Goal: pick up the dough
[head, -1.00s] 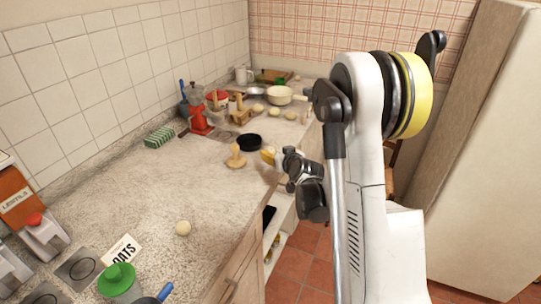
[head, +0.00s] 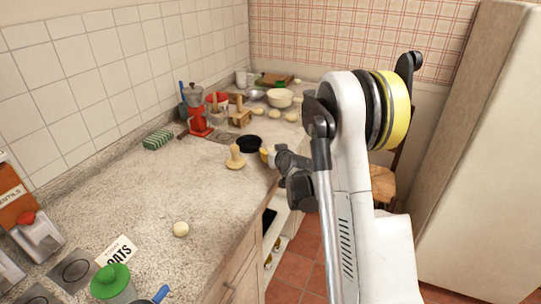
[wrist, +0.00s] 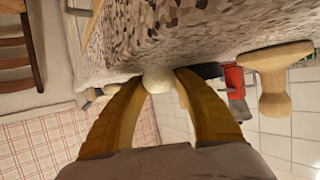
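A pale round dough ball (head: 180,229) lies alone on the near part of the counter in the head view. Several similar pale lumps, one of them here (head: 274,114), lie at the counter's far end. My gripper (head: 264,155) is over the counter's right edge, beyond the near ball and close to the wooden press (head: 235,160). In the wrist view, which is upside down, its yellow-brown fingers (wrist: 158,80) stand apart. A pale rounded thing (wrist: 158,78) shows between the fingertips; I cannot tell whether it is dough or the cream bowl, and no grip shows.
A black dish (head: 249,143) sits beside the press. The counter's middle is clear.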

